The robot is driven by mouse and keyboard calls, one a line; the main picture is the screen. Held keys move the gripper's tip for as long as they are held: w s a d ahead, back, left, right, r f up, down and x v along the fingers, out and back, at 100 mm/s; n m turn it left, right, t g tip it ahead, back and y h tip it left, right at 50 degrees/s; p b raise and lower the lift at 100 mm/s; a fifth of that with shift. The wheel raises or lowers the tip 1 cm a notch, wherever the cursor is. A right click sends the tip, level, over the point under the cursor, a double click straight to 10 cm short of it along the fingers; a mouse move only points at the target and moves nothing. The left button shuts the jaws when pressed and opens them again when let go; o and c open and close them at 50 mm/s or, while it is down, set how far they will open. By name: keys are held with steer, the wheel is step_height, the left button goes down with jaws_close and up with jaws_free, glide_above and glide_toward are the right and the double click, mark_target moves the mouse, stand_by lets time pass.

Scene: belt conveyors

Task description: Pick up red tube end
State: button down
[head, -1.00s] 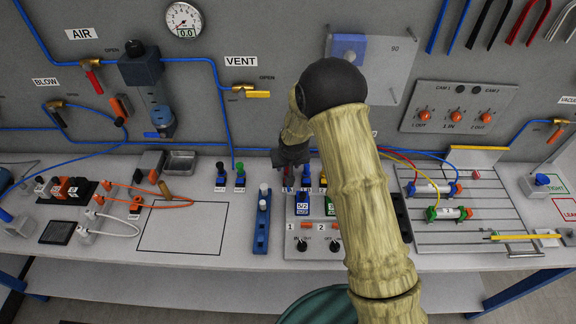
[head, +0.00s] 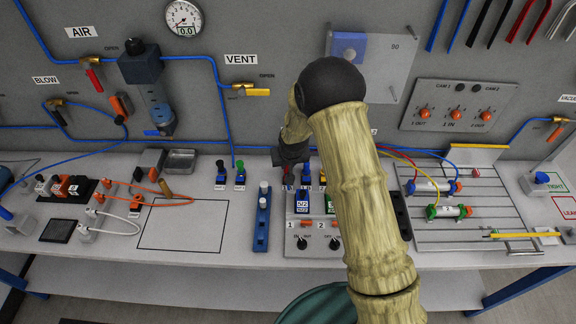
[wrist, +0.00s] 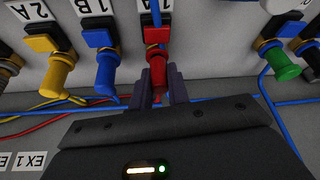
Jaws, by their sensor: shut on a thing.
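My arm hides part of the valve block there. I cannot tell whether the red end is still seated in the fitting.
A blue tube end (wrist: 108,70) at 1B and a yellow one (wrist: 58,72) at 2A are close on the left. A green one (wrist: 281,65) is on the right. Blue, red and yellow tubes run behind. An outlined bare area (head: 183,228) lies left on the bench.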

steer(key=shift+r, duration=0.1)
step_height(320, 180, up, 10)
steer(key=shift+f+b, duration=0.1)
steer(key=shift+b, duration=1)
steer(key=shift+f, duration=0.1)
